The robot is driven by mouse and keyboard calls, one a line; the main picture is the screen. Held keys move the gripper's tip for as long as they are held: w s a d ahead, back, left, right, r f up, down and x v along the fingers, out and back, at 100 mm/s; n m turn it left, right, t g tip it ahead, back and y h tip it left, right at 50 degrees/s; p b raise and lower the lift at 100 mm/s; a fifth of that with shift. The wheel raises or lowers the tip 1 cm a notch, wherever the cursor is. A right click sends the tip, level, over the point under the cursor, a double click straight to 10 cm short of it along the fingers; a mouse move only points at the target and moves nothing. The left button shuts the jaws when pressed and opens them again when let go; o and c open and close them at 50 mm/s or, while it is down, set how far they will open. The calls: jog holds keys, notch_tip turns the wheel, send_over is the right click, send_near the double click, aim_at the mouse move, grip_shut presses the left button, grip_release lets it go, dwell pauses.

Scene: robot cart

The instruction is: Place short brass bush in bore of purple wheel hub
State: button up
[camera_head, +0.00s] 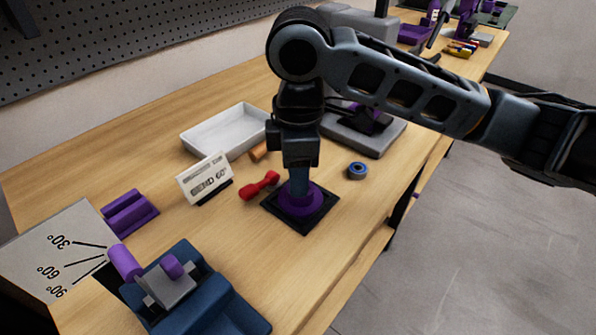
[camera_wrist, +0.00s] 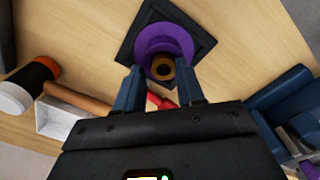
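The purple wheel hub (camera_head: 313,197) sits on a black square base (camera_head: 305,224) on the bench. In the wrist view the hub (camera_wrist: 151,42) has a raised boss, and the short brass bush (camera_wrist: 154,68) shows as a ring with a dark centre in its bore. How deep the bush sits cannot be told. My gripper (camera_wrist: 160,75) is open, its two fingers apart on either side of the boss, with visible gaps to the brass ring. In the head view my gripper (camera_head: 299,190) points down over the hub and hides its middle.
A red dumbbell-shaped piece (camera_head: 260,186) lies left of the base, and a blue ring (camera_head: 357,170) lies right. A white tray (camera_head: 222,133), a sign (camera_head: 205,179) and a purple block (camera_head: 130,213) stand further left. A blue bending fixture (camera_head: 225,305) is in front.

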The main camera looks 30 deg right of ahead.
notch_tip(320, 180, up, 12)
jog(key=p, duration=0.1)
jog(key=shift+s+a, duration=0.15)
jog(key=shift+s, duration=0.05)
